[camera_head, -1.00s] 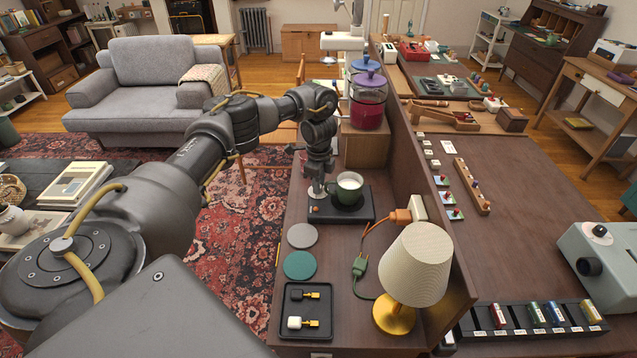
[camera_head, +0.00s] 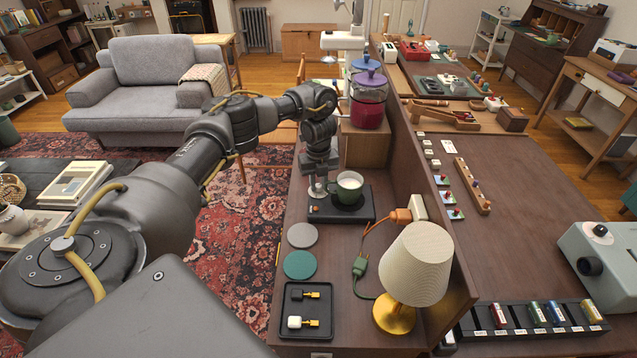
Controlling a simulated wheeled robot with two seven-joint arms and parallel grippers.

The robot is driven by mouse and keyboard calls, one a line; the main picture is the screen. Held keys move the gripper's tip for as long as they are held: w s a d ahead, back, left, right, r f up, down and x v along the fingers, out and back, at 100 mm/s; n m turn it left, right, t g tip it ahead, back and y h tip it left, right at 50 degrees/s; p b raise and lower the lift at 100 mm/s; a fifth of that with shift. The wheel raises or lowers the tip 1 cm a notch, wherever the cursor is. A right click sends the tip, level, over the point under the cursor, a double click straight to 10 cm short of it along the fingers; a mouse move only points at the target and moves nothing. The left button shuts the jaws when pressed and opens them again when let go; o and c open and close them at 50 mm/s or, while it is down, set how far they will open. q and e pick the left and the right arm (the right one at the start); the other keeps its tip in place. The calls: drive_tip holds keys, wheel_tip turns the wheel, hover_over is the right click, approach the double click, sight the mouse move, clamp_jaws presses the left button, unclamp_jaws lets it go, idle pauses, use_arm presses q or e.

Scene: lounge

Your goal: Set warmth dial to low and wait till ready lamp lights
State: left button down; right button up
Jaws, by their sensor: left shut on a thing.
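A black mug warmer (camera_head: 358,212) sits on the narrow wooden counter. My left gripper (camera_head: 318,190) points down at the warmer's left end, beside the mug, and is shut on what appears to be the warmth dial. The fingers largely hide the dial, so its setting cannot be read. A small orange spot (camera_head: 316,209) shows at the warmer's front left; I cannot tell if it is a lit lamp. My right gripper is not in view.
Grey (camera_head: 302,235) and green (camera_head: 299,265) coasters and a black tray (camera_head: 306,335) lie in front of the warmer. A lamp (camera_head: 418,265) and an orange-plugged cord (camera_head: 398,216) are at the right. A jar (camera_head: 367,102) stands behind, and a raised wooden partition borders the counter.

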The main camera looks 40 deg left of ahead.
sight(318, 186)
use_arm(q)
drive_tip(key=shift+s+d+f+m, duration=0.1)
drive_tip(key=shift+m, duration=0.7)
drive_tip(key=c, duration=1.2)
unclamp_jaws()
drive_tip(key=shift+c, duration=0.2)
wheel_tip(318, 186, up, 11)
drive_tip(key=p, duration=0.1)
drive_tip(key=shift+p, duration=0.35)
drive_tip(key=shift+f, duration=0.1)
